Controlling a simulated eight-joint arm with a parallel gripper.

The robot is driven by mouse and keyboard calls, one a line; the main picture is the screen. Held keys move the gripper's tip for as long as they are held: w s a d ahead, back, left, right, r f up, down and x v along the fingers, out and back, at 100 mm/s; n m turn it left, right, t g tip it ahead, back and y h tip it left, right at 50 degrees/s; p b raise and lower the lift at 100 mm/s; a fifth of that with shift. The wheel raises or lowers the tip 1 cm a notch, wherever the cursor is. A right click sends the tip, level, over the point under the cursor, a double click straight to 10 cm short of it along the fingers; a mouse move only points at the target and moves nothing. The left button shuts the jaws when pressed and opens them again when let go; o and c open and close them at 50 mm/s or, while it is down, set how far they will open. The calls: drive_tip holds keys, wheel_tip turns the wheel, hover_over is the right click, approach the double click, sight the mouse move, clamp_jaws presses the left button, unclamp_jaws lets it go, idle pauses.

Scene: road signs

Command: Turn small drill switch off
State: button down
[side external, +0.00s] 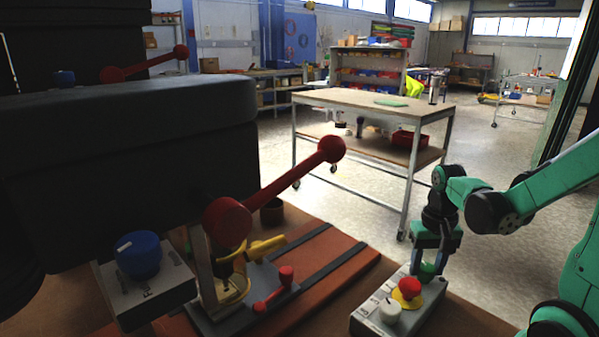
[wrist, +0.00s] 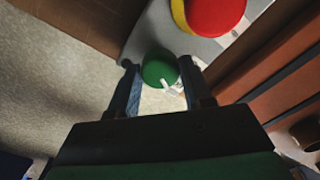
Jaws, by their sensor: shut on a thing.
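A grey control box (side external: 361,320) stands on the bench at the lower middle right. It carries a white knob (side external: 390,311), a red button on a yellow collar (side external: 410,287) and a green knob (side external: 427,271) with a pale pointer mark. My gripper (side external: 428,262) points down at the far end of the box, its fingers around the green knob. In the wrist view the green knob (wrist: 158,68) sits between the two fingers (wrist: 160,80), and the red button (wrist: 215,12) is just beyond. Which knob is the small drill switch cannot be told; the labels are too small to read.
A drill press with a red-balled lever (side external: 285,188) fills the left. A box with a blue knob (side external: 138,255) is at its front. A workbench (side external: 350,98) stands behind.

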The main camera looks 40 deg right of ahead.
sight(427, 267)
idle(0.5)
drive_tip(key=c, duration=0.7)
unclamp_jaws()
drive_tip(key=shift+o, duration=0.2)
drive_tip(key=shift+r, duration=2.85)
drive_tip(key=w+a+r+n+t, duration=0.1)
drive_tip(key=w+a+n+t, duration=0.2)
drive_tip(key=a, duration=0.4)
drive_tip(key=w+a+r+n+t, duration=0.1)
drive_tip(key=w+a+n+t, duration=0.2)
drive_tip(key=a+n, duration=0.3)
drive_tip(key=shift+a+r+t, duration=0.4)
drive_tip(key=shift+a+t, duration=0.1)
drive_tip(key=shift+a, duration=0.2)
